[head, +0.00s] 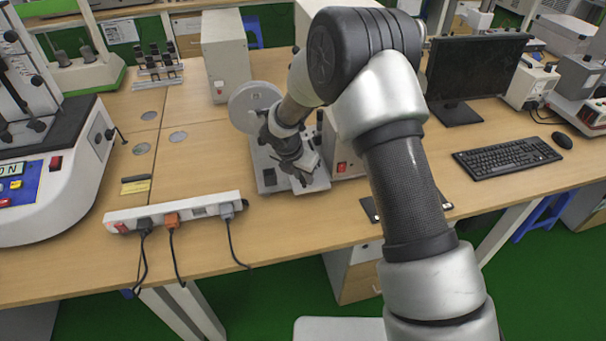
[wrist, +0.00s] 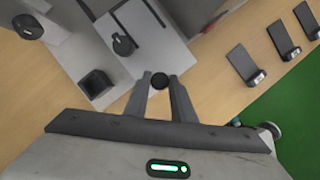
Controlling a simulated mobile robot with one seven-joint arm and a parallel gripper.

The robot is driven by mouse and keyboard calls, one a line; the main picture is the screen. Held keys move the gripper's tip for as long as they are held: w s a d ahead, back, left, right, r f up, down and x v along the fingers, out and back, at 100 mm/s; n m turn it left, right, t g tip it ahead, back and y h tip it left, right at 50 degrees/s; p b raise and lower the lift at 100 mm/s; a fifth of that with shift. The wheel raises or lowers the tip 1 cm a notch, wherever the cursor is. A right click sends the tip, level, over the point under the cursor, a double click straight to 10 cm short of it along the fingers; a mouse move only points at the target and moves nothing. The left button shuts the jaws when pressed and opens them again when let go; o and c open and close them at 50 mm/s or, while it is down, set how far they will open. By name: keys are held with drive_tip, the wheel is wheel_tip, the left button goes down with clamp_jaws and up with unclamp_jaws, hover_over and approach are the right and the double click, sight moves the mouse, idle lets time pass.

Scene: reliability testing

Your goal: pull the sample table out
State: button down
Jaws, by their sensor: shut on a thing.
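The sample table looks to be the light grey plate at the front of a small grey test machine on the wooden bench; its front part (head: 318,183) shows in the head view beside my gripper. In the wrist view the plate (wrist: 165,50) lies just beyond my fingers. A round black knob (wrist: 159,81) sits between the fingertips at the plate's front edge. My gripper (head: 304,180) points down at the front of the machine and is shut on this knob, which also shows my gripper (wrist: 160,88) close around it. In the head view my wrist hides the knob.
A white power strip (head: 180,211) with cables lies left of the machine. A grey box with a red switch (head: 342,166) stands just right. Several dark phone-like items (wrist: 287,42) lie near the bench edge. A keyboard (head: 520,155) is further right. Bare bench lies in front.

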drive_tip(key=shift+w, duration=0.15)
drive_tip(key=c, duration=1.5)
unclamp_jaws()
drive_tip(key=shift+c, duration=0.2)
drive_tip(key=shift+r, duration=0.15)
drive_tip(key=p+v, duration=0.1)
drive_tip(key=v, duration=1.6)
drive_tip(key=shift+p, duration=0.4)
